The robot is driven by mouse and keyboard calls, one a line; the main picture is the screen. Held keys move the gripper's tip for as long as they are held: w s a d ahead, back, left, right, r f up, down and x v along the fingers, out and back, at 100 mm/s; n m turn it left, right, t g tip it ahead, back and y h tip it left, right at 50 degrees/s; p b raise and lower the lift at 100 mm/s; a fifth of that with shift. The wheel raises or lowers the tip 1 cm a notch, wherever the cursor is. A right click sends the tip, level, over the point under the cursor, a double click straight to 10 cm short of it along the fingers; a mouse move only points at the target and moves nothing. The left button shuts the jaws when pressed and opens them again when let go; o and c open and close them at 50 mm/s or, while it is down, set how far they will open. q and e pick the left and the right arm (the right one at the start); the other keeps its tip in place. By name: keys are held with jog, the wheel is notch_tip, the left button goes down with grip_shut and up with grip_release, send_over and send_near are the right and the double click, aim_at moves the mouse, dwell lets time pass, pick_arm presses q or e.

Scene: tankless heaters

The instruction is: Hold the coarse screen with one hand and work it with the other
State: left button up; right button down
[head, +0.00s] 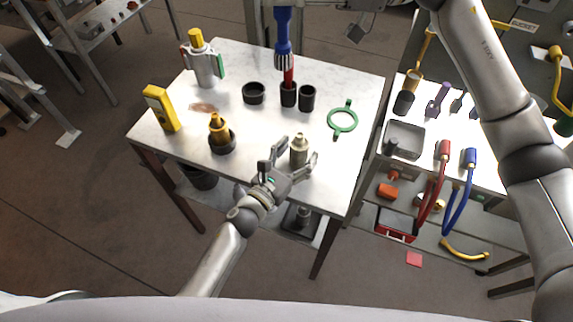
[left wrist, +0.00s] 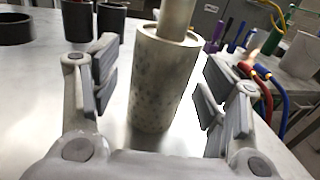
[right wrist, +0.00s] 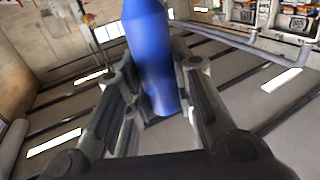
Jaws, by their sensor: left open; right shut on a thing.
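The coarse screen (head: 299,153) looks like a small pale cylinder with a dotted side wall and a narrower top. It stands upright near the front edge of the table (head: 345,85). My left gripper (head: 289,163) is open, with a finger on each side of it. In the left wrist view the screen (left wrist: 155,85) stands between the spread fingers, with gaps on both sides. My right gripper (right wrist: 155,95) is shut on a blue-handled tool (right wrist: 148,50). In the head view this tool (head: 283,30) points down toward the black cups; the right gripper itself is out of that view.
Two black cups (head: 307,98) and a black ring (head: 253,93) stand mid-table. A green ring (head: 342,121) lies right. A brass fitting (head: 219,128), a yellow meter (head: 160,108) and a grey valve body (head: 204,68) stand left. A second bench (head: 480,170) holds hoses and tools.

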pick_arm(q)
jog(key=shift+x, duration=0.75)
jog(key=shift+c, duration=0.4)
jog(key=c, duration=1.1)
